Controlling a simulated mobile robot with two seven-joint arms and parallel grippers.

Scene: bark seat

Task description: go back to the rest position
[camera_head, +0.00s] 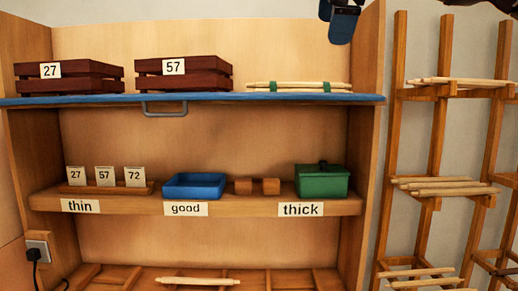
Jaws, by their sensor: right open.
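My right gripper (341,18) shows at the top edge of the head view, with dark and blue finger parts. It is open and nothing shows between its fingers. It hangs above and in front of the right end of the blue-topped upper shelf (200,98), apart from the sticks (298,86) there. My left gripper is not in view.
Two dark red crates, 27 (90,77) and 57 (183,74), stand on the upper shelf. Below are a blue tray (194,186), a green box (321,181) and number cards (104,176). A wooden rack (438,130) with sticks stands at right.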

